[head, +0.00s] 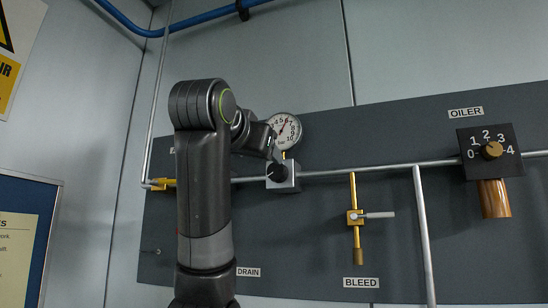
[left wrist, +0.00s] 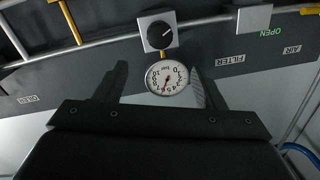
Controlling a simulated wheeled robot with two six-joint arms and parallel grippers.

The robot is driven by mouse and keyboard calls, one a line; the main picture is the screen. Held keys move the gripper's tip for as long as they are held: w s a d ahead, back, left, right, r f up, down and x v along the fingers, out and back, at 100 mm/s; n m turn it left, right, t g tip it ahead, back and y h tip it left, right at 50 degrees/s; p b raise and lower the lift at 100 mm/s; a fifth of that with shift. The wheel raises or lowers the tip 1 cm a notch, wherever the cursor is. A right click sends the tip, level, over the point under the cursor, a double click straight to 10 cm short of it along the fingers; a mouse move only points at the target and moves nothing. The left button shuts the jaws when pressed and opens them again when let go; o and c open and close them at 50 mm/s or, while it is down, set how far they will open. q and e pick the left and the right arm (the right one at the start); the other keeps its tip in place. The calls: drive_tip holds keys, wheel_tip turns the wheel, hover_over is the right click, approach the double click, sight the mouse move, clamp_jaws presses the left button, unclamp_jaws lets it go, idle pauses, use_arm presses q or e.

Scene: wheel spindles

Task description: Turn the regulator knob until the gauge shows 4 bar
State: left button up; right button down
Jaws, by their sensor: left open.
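The regulator is a pale block with a black round knob (head: 278,173) on the pipe; the knob also shows in the left wrist view (left wrist: 160,34), with a white pointer line. The white round gauge (head: 286,130) sits just above it and appears upside down in the left wrist view (left wrist: 167,78). Its red needle points near the top of the dial, around 5 or 6; the exact value is too small to read. My left gripper (left wrist: 159,72) is open and empty, its fingers to either side of the gauge in that view, apart from the knob. My right gripper is out of view.
Along the grey panel (head: 400,130) run a horizontal pipe, a brass bleed valve (head: 355,216) with a pale lever, and an oiler with a numbered dial (head: 488,150) at the right. A yellow fitting (head: 162,184) is left of my arm. A vertical pipe (head: 424,235) stands between bleed valve and oiler.

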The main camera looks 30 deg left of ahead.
sight(276, 170)
use_arm(q)
drive_tip(key=p+x, duration=0.5)
drive_tip(key=x, duration=0.6)
drive_tip(key=shift+w, duration=0.25)
drive_tip(key=shift+w+a+f+p, duration=0.15)
drive_tip(key=shift+w+p, duration=0.25)
drive_tip(key=shift+w, duration=0.2)
drive_tip(key=shift+c, duration=0.4)
drive_tip(key=c, duration=0.9)
drive_tip(key=shift+s, duration=0.1)
